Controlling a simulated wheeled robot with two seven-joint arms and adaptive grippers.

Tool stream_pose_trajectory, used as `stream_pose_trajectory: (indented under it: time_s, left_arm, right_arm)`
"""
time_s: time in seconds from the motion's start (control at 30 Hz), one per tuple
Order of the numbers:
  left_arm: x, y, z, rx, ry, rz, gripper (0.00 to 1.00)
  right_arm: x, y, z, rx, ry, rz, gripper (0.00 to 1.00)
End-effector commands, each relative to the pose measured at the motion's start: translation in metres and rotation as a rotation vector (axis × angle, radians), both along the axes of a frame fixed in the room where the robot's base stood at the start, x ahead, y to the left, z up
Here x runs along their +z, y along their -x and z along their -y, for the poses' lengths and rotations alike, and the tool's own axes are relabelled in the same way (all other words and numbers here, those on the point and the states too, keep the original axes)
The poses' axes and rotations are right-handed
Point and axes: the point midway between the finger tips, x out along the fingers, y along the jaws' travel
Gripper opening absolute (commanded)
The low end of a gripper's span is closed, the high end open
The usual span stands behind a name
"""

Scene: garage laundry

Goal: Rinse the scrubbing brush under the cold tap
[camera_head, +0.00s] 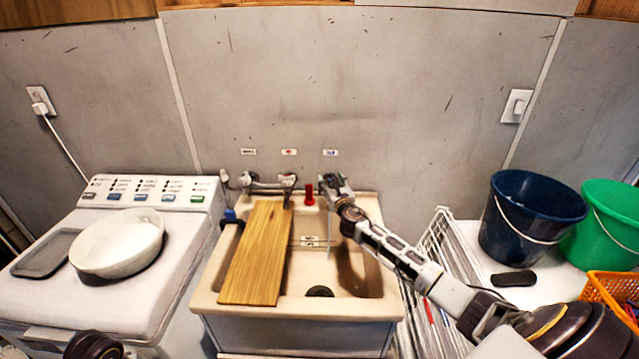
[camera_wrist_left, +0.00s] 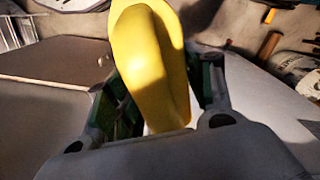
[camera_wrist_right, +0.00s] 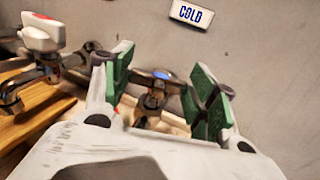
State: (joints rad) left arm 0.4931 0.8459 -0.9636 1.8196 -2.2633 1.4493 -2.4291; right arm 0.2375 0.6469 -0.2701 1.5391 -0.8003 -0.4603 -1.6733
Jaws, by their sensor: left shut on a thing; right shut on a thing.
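The cold tap (camera_wrist_right: 160,75), with a blue mark on top, sits below the COLD label (camera_wrist_right: 191,14) in the right wrist view. My right gripper (camera_wrist_right: 158,92) has its green-padded fingers on either side of its handle and is shut on it; in the head view the gripper (camera_head: 338,186) is at the sink's back wall. A thin pale stream (camera_head: 328,240) appears to fall below it into the sink (camera_head: 393,305). In the left wrist view my left gripper (camera_wrist_left: 155,105) is shut on a smooth yellow thing (camera_wrist_left: 145,50), seemingly the scrubbing brush. Its bristles are hidden. The head view does not show it.
A wooden board (camera_head: 257,255) covers the sink's left part; the right basin is open, with a dark drain (camera_head: 320,291). A red item (camera_head: 309,195) stands at the back rim. A white bowl (camera_head: 118,245) sits on the washing machine at left. Blue (camera_head: 525,215) and green (camera_head: 605,225) buckets stand right.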

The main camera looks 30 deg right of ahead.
Motion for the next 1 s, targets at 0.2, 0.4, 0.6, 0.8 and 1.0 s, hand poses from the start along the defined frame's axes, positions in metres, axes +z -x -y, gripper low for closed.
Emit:
stream_pose_trajectory:
  time_s: [0.2, 0.4, 0.6, 0.8, 1.0]
  left_arm:
    - [0.007, 0.000, 0.000, 0.000, 0.000, 0.001, 0.31]
    - [0.012, 0.000, 0.000, 0.000, 0.000, 0.001, 0.31]
    - [0.016, 0.000, 0.000, 0.000, 0.000, 0.000, 0.31]
    - [0.018, 0.000, 0.000, 0.000, 0.000, 0.000, 0.31]
    - [0.018, 0.000, 0.000, 0.000, 0.000, 0.000, 0.31]
  right_arm:
    - [0.001, -0.001, -0.002, -0.071, -0.004, 0.000, 0.35]
    - [0.001, -0.001, -0.003, -0.150, -0.002, -0.001, 0.35]
    - [0.001, -0.002, -0.003, -0.231, -0.002, 0.000, 0.35]
    - [0.001, -0.002, -0.004, -0.293, 0.000, 0.000, 0.35]
    - [0.000, -0.002, -0.004, -0.304, 0.000, 0.000, 0.35]
